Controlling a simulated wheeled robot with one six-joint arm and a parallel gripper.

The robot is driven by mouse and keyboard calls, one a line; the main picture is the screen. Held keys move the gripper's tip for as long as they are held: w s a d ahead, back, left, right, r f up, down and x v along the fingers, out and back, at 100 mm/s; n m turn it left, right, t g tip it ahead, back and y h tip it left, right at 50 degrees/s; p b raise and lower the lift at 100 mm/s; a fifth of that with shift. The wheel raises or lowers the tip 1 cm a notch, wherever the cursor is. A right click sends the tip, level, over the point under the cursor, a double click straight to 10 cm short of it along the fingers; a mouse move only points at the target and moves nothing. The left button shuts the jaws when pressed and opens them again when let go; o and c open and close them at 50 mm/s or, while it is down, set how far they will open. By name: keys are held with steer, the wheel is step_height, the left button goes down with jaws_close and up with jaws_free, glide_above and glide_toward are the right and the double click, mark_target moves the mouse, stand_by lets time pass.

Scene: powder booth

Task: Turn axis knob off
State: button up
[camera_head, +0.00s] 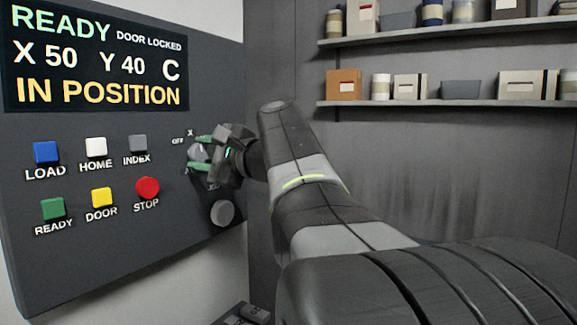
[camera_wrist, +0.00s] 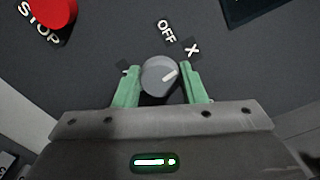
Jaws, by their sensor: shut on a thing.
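The axis knob (camera_wrist: 157,76) is a round grey knob with a white pointer line. In the wrist view the line points up and right, toward the X mark (camera_wrist: 192,49); the OFF mark (camera_wrist: 166,31) lies further to the left. My gripper (camera_wrist: 160,85) has its green fingers on both sides of the knob, shut on it. In the head view my gripper (camera_head: 204,153) is at the right part of the control panel (camera_head: 80,270), and the knob (camera_head: 197,153) is partly hidden by the fingers.
A red STOP button (camera_head: 147,188) and several coloured buttons sit left of the knob. A second grey knob (camera_head: 222,213) is just below my gripper. The display (camera_head: 95,60) reads READY, DOOR LOCKED, X 50, Y 40, C, IN POSITION. Shelves (camera_head: 440,103) with boxes hang behind.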

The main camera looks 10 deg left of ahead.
steer(key=n+b, duration=0.2)
steer(key=n, duration=0.1)
steer(key=n+b, duration=0.1)
steer(key=shift+f+n+b, duration=0.3)
steer(key=shift+b, duration=0.05)
steer(key=shift+r+n+b, duration=0.1)
steer(key=shift+n+b, duration=1.15)
steer(key=shift+n, duration=0.75)
steer(key=o, duration=1)
steer(key=shift+r, duration=0.1)
steer(key=shift+d, duration=0.1)
steer(key=b+v, duration=0.1)
steer(key=v, duration=1.2)
steer(key=shift+s+d+b, duration=0.2)
steer(key=shift+d+b, duration=0.1)
steer(key=shift+w+a, duration=0.1)
steer(key=shift+a, duration=0.05)
